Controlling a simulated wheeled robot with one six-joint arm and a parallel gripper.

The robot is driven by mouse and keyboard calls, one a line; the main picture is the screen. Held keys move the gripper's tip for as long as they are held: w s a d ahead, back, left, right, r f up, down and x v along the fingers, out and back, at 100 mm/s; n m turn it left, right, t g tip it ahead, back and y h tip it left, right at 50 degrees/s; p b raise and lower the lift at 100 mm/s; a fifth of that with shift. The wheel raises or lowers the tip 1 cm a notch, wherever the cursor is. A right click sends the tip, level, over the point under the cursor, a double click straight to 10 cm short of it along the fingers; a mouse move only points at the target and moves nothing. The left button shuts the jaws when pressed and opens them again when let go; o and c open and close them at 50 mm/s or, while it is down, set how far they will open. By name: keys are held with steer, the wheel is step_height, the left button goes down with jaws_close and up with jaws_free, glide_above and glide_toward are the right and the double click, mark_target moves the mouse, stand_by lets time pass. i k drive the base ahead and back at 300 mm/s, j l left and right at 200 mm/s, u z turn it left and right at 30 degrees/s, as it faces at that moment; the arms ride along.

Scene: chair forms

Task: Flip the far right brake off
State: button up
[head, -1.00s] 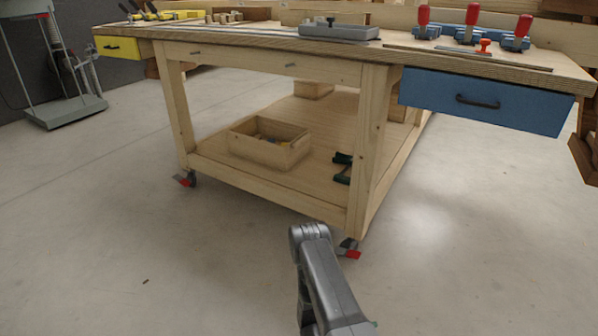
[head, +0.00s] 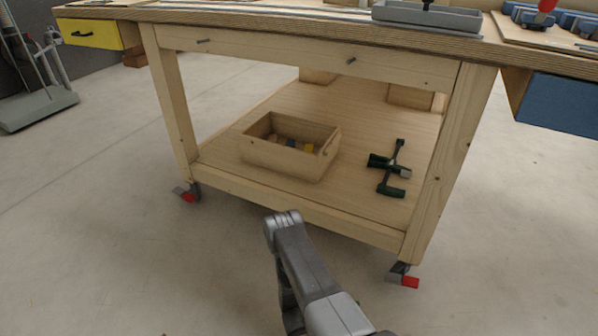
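The wooden workbench (head: 300,205) stands on casters with red brake pedals. The near left caster has a red pedal (head: 187,196), and the near right caster has a red pedal (head: 410,282) sticking out to the right. The far casters, including the far right brake, are hidden behind the bench's lower shelf and legs or out of frame. My grey arm rises from the bottom middle, with a bent joint in front of the bench's lower rail. My gripper itself does not show.
A wooden box (head: 287,165) with small blocks and a dark green clamp (head: 388,170) are on the lower shelf. A yellow drawer (head: 90,34) and a blue drawer (head: 558,103) jut out at the sides. The floor in front and right is clear.

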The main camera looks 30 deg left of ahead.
mark_target(185, 196)
steer(key=j, duration=2.55)
steer(key=i+j, duration=0.1)
steer(key=j, duration=1.2)
steer(key=i+j, duration=0.15)
steer(key=j, duration=0.45)
steer(key=i+j, duration=0.1)
steer(key=j, duration=0.55)
